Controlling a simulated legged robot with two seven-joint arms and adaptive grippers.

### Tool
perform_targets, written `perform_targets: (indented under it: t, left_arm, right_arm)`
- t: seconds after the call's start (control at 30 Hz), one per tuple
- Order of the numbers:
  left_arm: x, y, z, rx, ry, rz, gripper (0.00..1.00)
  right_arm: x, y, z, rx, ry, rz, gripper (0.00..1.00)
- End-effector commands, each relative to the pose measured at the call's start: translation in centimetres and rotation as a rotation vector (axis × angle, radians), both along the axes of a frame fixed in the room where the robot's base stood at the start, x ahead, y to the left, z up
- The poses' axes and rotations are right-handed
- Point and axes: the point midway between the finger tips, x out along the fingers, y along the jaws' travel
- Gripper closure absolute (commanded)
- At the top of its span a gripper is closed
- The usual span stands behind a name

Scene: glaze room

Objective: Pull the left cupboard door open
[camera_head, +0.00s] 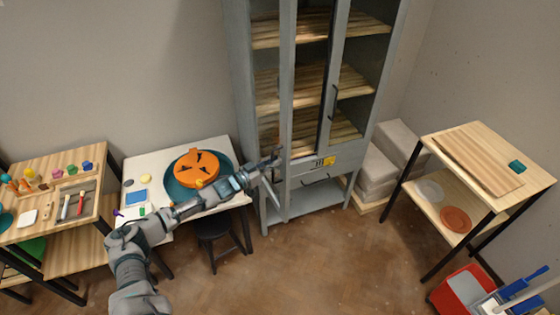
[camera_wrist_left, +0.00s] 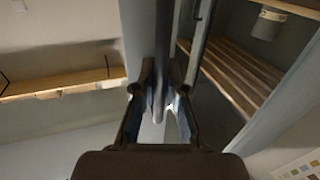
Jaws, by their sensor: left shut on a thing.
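The tall grey cupboard (camera_head: 318,183) stands against the back wall with wooden shelves inside. Its left door (camera_head: 287,70) stands partly open, with a gap between its upright edge and the right door (camera_head: 340,60). The right door looks closed and has a dark vertical handle (camera_head: 333,100). My left gripper (camera_head: 272,164) is at the lower part of the left door. In the left wrist view, its fingers (camera_wrist_left: 160,105) are shut on the left door's grey upright handle (camera_wrist_left: 163,45). The fingers hide part of the handle. My right gripper is out of view.
A white table (camera_head: 135,172) with an orange pumpkin-like piece (camera_head: 197,167) on a dark plate stands left of the cupboard. A black stool (camera_head: 213,228) is below my left arm. Pale blocks (camera_head: 375,170) are stacked at right. The floor before the cupboard is clear.

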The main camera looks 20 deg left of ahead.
Motion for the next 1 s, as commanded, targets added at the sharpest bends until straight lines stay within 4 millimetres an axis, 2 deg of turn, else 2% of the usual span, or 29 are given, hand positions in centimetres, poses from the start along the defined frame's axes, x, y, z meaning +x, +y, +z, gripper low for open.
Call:
perform_targets:
  t: [0.43, 0.47, 0.5, 0.57, 0.87, 1.0]
  left_arm:
    - [0.1, 0.4, 0.4, -0.001, -0.005, 0.007, 1.00]
    - [0.1, 0.4, 0.4, -0.002, -0.004, 0.007, 0.84]
    - [0.1, 0.5, 0.3, -0.002, -0.004, 0.007, 0.74]
    - [0.0, 0.4, 0.3, -0.002, -0.004, 0.006, 0.63]
    - [-0.1, 0.4, 0.1, -0.001, -0.002, 0.005, 0.63]
    - [-1.2, 1.0, -0.1, 0.000, 0.001, 0.006, 0.63]
  right_arm:
    - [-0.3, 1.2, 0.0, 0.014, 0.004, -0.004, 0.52]
    - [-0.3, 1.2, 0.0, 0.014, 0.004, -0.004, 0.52]
    - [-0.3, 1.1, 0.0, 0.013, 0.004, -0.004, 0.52]
    - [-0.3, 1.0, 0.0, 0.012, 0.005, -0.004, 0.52]
    - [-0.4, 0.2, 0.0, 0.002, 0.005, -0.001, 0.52]
    - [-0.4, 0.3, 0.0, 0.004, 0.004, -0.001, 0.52]
